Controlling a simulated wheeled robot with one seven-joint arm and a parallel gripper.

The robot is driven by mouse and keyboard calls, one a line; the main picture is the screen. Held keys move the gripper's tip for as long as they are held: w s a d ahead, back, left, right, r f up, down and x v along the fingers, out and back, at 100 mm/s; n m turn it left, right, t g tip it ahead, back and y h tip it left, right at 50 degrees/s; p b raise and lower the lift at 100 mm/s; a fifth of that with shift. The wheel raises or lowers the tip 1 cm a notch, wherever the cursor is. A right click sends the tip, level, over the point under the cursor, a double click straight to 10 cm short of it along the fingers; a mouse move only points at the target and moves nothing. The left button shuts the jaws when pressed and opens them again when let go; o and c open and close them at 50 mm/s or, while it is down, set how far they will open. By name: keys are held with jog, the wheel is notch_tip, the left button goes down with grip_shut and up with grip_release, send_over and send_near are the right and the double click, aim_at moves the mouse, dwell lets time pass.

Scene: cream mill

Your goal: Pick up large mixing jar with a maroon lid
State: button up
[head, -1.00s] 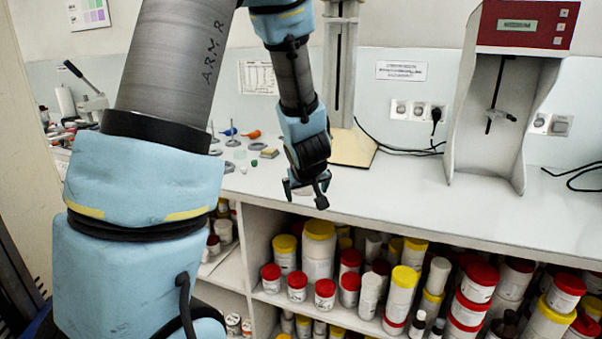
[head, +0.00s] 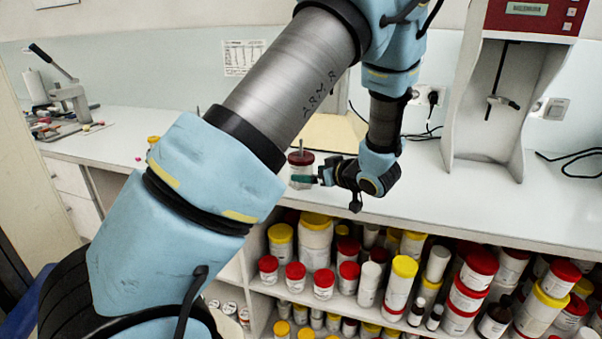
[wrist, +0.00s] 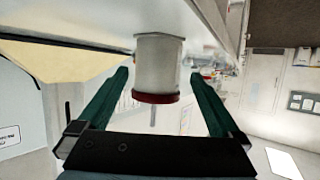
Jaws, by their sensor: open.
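The large mixing jar (head: 299,172) stands upright on the white counter in the head view, with a clear body, a maroon lid and a thin rod rising from the lid. My gripper (head: 306,179) comes in low from its right, with a green finger in front of the jar's lower body. In the wrist view, which is upside down, the jar (wrist: 158,66) shows between the lines of my two green fingers. My gripper is open with a finger to each side. I cannot tell how deep the jar sits between the fingertips.
A beige board (head: 330,138) lies behind the jar. A white stand with a red top (head: 532,14) is at the right. Shelves below the counter edge hold several red- and yellow-lidded jars (head: 316,240). A lever press (head: 68,98) stands far left. The front right counter is clear.

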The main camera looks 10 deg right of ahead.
aim_at(309, 172)
jog(key=shift+p+x, duration=1)
jog(key=shift+x, duration=1.6)
jog(key=shift+d+f, duration=0.1)
jog(key=shift+d, duration=0.05)
grip_shut()
